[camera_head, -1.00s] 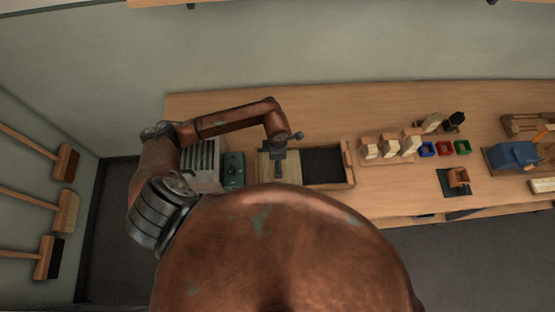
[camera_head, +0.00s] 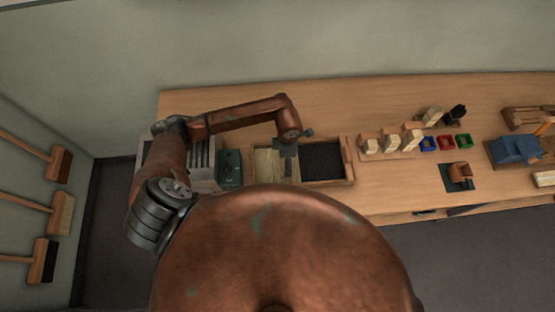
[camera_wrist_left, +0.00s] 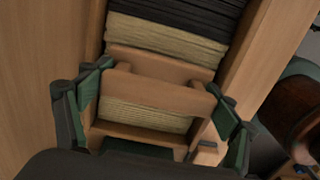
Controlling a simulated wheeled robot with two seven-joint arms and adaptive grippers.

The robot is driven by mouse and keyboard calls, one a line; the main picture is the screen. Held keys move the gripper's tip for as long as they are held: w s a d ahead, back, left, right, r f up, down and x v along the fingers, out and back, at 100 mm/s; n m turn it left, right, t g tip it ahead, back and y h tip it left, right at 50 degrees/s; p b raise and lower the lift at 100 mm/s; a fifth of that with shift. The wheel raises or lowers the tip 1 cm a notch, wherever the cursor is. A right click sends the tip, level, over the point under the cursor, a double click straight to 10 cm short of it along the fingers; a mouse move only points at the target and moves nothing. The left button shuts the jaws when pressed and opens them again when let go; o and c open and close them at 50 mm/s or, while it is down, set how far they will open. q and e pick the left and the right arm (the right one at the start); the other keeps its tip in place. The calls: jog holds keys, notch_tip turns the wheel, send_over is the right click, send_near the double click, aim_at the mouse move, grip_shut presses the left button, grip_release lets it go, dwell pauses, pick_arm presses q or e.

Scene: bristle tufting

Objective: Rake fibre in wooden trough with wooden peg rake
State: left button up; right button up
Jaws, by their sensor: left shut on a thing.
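The wooden trough (camera_head: 351,166) is on the bench, with pale fibre (camera_head: 267,163) in its left part and dark fibre (camera_head: 321,160) in its right part. My left gripper (camera_wrist_left: 159,77) is over the trough, its two green-padded fingers shut on the ends of a wooden bar, which I take as the peg rake (camera_wrist_left: 158,89). In the left wrist view, pale fibre (camera_wrist_left: 145,116) shows on both sides of the bar, and dark fibre (camera_wrist_left: 190,15) lies beyond. Any pegs are hidden, so I cannot tell how deep they sit. My right gripper is not in view.
A dark green box (camera_head: 230,169) stands just left of the trough. To its right are brush blocks (camera_head: 390,141), small blue, red and green bins (camera_head: 445,143) and a blue machine (camera_head: 515,150). Bench behind the trough is clear.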

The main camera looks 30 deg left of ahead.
pick_arm(q)
jog(key=w+d+b, duration=0.3)
jog(key=d, duration=0.2)
jog(key=w+d+b, duration=0.3)
jog(key=w+d, duration=0.1)
jog(key=d, duration=0.2)
jog(key=w+d+b, duration=0.3)
jog(key=d, duration=0.3)
jog(key=shift+w+d, duration=0.15)
jog(key=shift+w, duration=0.15)
jog(key=shift+s+a+r, duration=0.1)
jog(key=shift+a, duration=0.15)
jog(key=s+a+p, duration=0.1)
jog(key=s+a, duration=0.1)
jog(key=a, duration=0.1)
jog(key=s+a+p, duration=0.2)
jog(key=a, duration=0.1)
jog(key=s+a+p, duration=0.1)
jog(key=s+a, duration=0.1)
jog(key=a, duration=0.1)
jog(key=shift+a, duration=0.35)
jog(key=s+a, duration=0.3)
jog(key=a, duration=0.2)
jog(key=s+a+p, duration=0.1)
jog(key=s+a, duration=0.2)
jog(key=a, duration=0.2)
jog(key=s+a+p, duration=0.1)
jog(key=s+a, duration=0.2)
jog(key=a, duration=0.2)
jog(key=shift+s, duration=0.1)
